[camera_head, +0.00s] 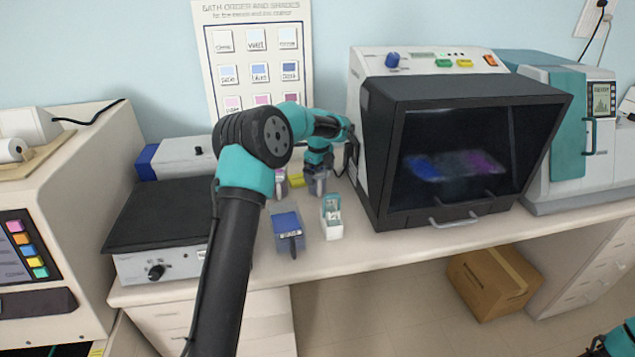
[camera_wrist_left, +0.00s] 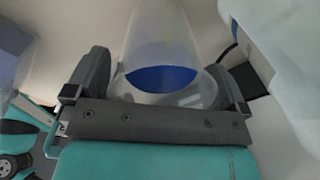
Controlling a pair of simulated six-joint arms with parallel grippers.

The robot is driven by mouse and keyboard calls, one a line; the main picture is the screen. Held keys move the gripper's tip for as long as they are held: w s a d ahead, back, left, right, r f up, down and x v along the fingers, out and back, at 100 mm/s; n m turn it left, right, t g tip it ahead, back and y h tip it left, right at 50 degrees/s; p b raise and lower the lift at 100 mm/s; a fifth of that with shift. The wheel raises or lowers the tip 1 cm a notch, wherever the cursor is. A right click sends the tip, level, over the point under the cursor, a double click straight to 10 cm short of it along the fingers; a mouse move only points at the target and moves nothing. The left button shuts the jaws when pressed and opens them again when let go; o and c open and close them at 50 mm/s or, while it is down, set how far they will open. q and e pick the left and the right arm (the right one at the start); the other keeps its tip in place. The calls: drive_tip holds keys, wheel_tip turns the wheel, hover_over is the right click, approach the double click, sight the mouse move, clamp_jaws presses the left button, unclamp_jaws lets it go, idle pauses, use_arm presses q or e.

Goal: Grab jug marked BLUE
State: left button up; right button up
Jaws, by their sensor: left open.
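In the left wrist view a clear jug (camera_wrist_left: 165,45) with dark blue liquid in its bottom stands between the two fingers of my left gripper (camera_wrist_left: 160,85). The fingers are open, one on each side of it; I cannot tell whether they touch it. No marking on the jug is readable. In the head view my left gripper (camera_head: 319,170) is at the back of the bench, pointing down over a jug (camera_head: 319,187) that it partly hides. A second jug (camera_head: 281,183) stands just to its left, partly behind my arm.
A blue staining tray (camera_head: 287,222) and a white slide holder (camera_head: 332,222) sit in front of the jugs. A dark-windowed cabinet (camera_head: 470,150) stands close on the right. A hotplate (camera_head: 160,218) is at left. A poster (camera_head: 215,60) hangs behind.

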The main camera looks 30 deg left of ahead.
use_arm(q)
drive_tip(key=shift+c, duration=0.4)
drive_tip(key=c, duration=1)
drive_tip(key=shift+r, duration=0.15)
wheel_tip(320, 180, up, 10)
drive_tip(key=shift+f, duration=0.1)
idle(0.4)
